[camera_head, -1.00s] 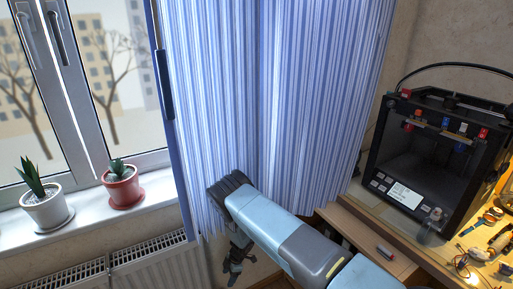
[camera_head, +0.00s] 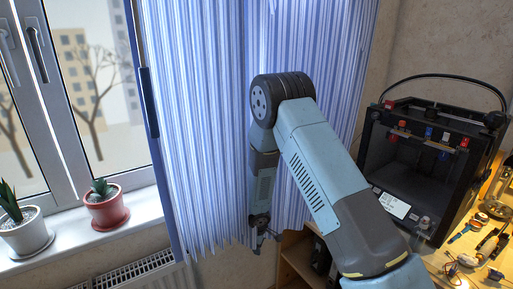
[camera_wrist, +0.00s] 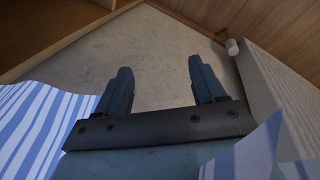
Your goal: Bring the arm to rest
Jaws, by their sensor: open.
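My gripper (camera_head: 262,232) hangs down at the lower end of my bent arm, in front of the blue striped curtain (camera_head: 205,130) in the head view. In the wrist view my gripper (camera_wrist: 158,88) has its two fingers well apart, with nothing between them. Striped curtain cloth (camera_wrist: 35,125) lies close beside the gripper at the lower left of the wrist view. My arm's elbow is raised in the middle of the head view and covers part of the curtain.
A 3D printer (camera_head: 428,165) stands on the workbench (camera_head: 440,262) at right, with several small tools beside it. A wooden shelf (camera_head: 297,255) is near my gripper. A red pot (camera_head: 107,210) and a white pot (camera_head: 27,238) stand on the windowsill. A radiator (camera_head: 135,275) is below.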

